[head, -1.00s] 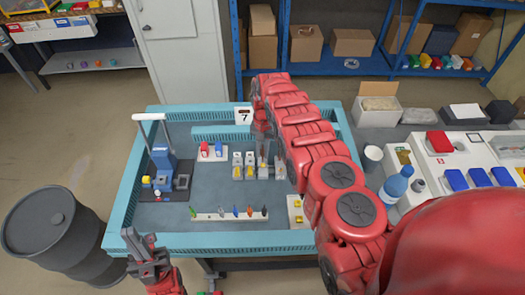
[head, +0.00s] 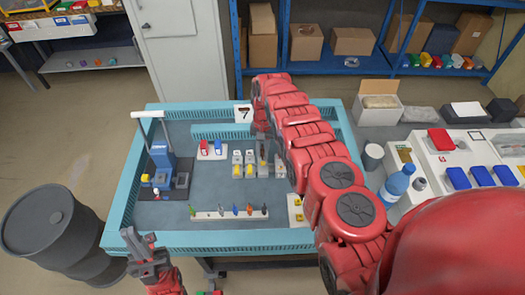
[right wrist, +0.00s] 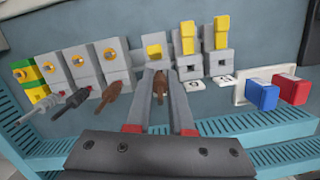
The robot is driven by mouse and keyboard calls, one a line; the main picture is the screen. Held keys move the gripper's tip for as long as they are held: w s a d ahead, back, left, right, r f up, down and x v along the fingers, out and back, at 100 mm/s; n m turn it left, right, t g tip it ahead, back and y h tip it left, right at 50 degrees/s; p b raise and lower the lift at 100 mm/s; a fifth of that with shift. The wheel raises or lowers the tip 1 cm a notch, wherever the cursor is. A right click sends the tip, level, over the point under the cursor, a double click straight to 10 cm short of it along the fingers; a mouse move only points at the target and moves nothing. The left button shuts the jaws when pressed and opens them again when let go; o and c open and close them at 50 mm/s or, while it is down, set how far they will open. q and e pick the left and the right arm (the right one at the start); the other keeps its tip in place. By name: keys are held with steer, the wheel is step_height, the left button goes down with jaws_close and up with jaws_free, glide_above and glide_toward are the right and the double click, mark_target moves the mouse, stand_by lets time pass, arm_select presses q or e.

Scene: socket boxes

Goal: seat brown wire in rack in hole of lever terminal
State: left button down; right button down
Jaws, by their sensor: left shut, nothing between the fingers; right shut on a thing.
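My right gripper (right wrist: 160,103) is shut on a brown wire (right wrist: 158,92), pointed at a grey lever terminal (right wrist: 153,60) with a yellow part showing at its top. The fingers hide the wire's far end, so I cannot tell whether it is inside the hole. Another brown wire (right wrist: 110,84) sits at the terminal to the left. In the head view my right arm covers part of the terminal row (head: 237,165). A white rack (head: 212,215) with several coloured wires lies nearer the front. My left gripper (head: 130,240) is shut and empty at the table's front left.
Two terminals (right wrist: 189,58) with raised yellow levers stand right of the held wire in the wrist view, then blue (right wrist: 262,95) and red (right wrist: 291,89) sockets. A blue lever device (head: 162,160) stands on the left. A teal rim (head: 120,205) borders the table.

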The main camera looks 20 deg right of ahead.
steer(key=shift+f+b, duration=0.3)
steer(key=shift+f, duration=0.1)
steer(key=shift+r, duration=0.1)
steer(key=shift+c, duration=1.6)
jaws_free()
steer(key=shift+r, duration=0.1)
step_height(320, 180, up, 8)
steer(key=p, duration=0.6)
steer(key=shift+f, duration=0.35)
